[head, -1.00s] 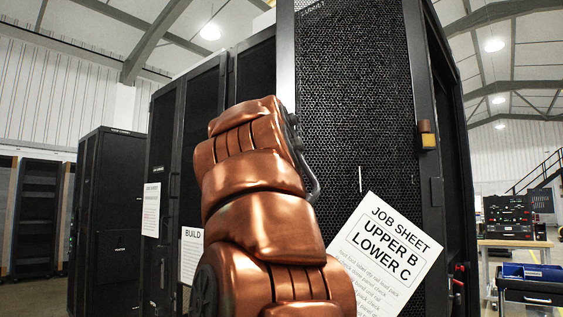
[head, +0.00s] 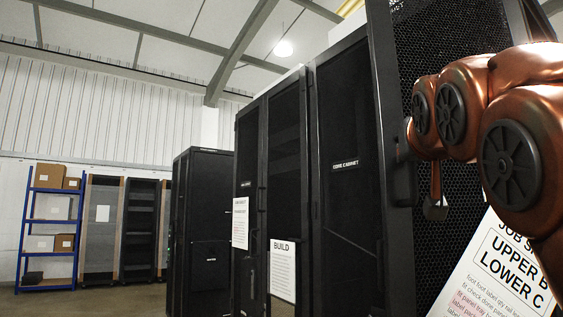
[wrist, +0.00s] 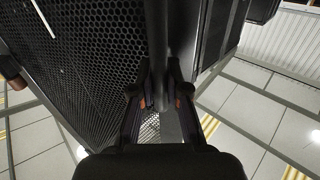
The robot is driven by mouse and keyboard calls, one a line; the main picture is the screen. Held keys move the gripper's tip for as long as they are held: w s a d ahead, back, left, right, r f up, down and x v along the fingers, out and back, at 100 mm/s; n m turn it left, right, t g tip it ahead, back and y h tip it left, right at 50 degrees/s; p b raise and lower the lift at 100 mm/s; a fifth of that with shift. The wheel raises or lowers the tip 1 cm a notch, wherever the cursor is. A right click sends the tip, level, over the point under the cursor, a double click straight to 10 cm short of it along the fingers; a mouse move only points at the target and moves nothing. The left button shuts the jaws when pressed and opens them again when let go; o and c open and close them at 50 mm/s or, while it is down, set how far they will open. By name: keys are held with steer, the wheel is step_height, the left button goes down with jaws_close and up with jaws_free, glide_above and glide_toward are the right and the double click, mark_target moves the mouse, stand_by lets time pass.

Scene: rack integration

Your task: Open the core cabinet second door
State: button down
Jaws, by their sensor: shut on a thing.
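The core cabinet (head: 334,205) is tall and black, with its name label on a dark front panel. A black perforated door (head: 436,60) with a black edge frame stands right of that panel, at an angle to it; I cannot tell how far it is open. It also fills the left of the wrist view (wrist: 85,70). My gripper (wrist: 161,98) is shut on a dark upright bar (wrist: 160,45), seemingly a handle, beside the perforated door.
A job sheet (head: 500,268) reading "UPPER B, LOWER C" is at lower right, partly behind my arm. A BUILD sheet (head: 282,271) hangs at the cabinets' front. More black cabinets (head: 200,235) stand left. A blue shelf (head: 50,222) with boxes is far left, with open floor before it.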

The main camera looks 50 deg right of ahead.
steer(key=shift+s+a+r, duration=0.1)
steer(key=shift+s+a, duration=0.25)
steer(key=shift+s, duration=0.2)
steer(key=shift+s+a, duration=0.35)
steer(key=shift+s, duration=0.2)
steer(key=c, duration=1.2)
jaws_free()
steer(key=shift+o, duration=0.2)
